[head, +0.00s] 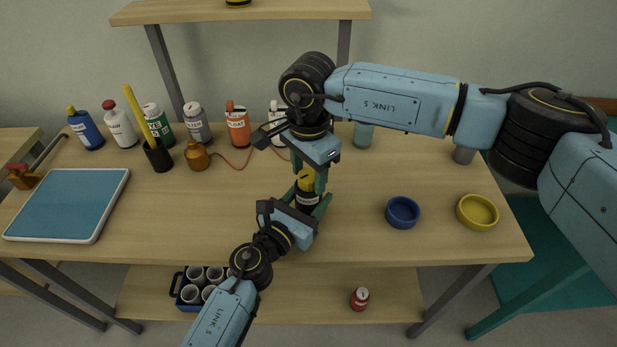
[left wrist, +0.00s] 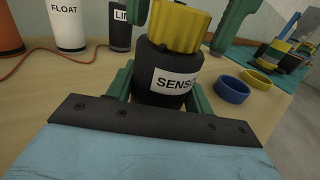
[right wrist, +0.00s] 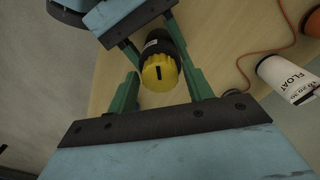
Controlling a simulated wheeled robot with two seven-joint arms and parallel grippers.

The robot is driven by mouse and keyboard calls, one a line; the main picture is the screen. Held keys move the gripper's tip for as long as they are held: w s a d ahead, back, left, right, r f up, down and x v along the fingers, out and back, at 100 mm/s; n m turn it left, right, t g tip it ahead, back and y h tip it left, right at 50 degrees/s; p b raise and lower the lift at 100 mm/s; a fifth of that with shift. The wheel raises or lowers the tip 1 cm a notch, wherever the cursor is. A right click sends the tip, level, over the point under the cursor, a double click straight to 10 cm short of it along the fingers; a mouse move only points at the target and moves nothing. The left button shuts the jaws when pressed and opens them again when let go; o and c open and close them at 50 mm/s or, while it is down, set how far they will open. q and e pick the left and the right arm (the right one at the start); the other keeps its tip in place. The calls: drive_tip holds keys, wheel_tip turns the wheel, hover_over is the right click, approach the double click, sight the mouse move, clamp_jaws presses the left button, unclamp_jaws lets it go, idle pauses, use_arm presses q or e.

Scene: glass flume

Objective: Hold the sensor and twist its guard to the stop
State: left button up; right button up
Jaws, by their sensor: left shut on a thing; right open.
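The sensor (head: 306,200) is a black upright body on the table with a white label, which reads "SENS" in the left wrist view (left wrist: 172,84). Its yellow ribbed guard (head: 307,180) sits on top; it shows from above with a dark slot in the right wrist view (right wrist: 160,73). My left gripper (head: 308,204) is shut on the sensor body, with its green fingers on both sides. My right gripper (head: 306,172) is open above, pointing down, with its fingers on either side of the guard. In the right wrist view a gap shows between fingers and guard.
A blue bowl (head: 402,212) and a yellow bowl (head: 477,212) stand to the right. Several labelled bottles, an orange one (head: 238,128) among them, line the back with a red cord. A blue tray (head: 70,205) lies at left. The front right of the table is clear.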

drive_tip(key=n, duration=0.4)
drive_tip(key=shift+n, duration=0.3)
drive_tip(key=n, duration=0.5)
drive_tip(key=c, duration=0.6)
